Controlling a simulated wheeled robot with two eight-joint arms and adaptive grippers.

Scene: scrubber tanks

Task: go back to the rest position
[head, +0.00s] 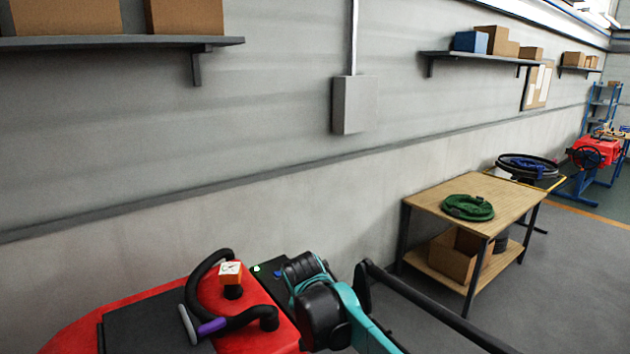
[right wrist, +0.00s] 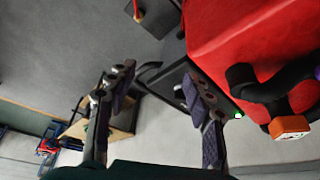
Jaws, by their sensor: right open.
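My right gripper (right wrist: 157,80) shows in the right wrist view with its two fingers spread apart and nothing between them. The red scrubber machine (right wrist: 235,45) is beyond and to the right of the fingers there; I see no contact. In the head view the red machine (head: 140,312) is at the bottom, cut by the frame edge. It carries a black curved hose (head: 200,275), an orange and white cap (head: 230,273) and a purple-gripped handle (head: 212,326). A teal and black arm part, seemingly mine, is beside it; fingers are not clear there. My left gripper is out of view.
A wooden table (head: 430,197) with a green coiled hose (head: 468,207) stands to the right; a cardboard box (head: 455,258) is on its lower shelf. A black bar (head: 430,305) slants across in front. A wall shelf (head: 110,42) is upper left. Grey floor (head: 570,290) is clear at right.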

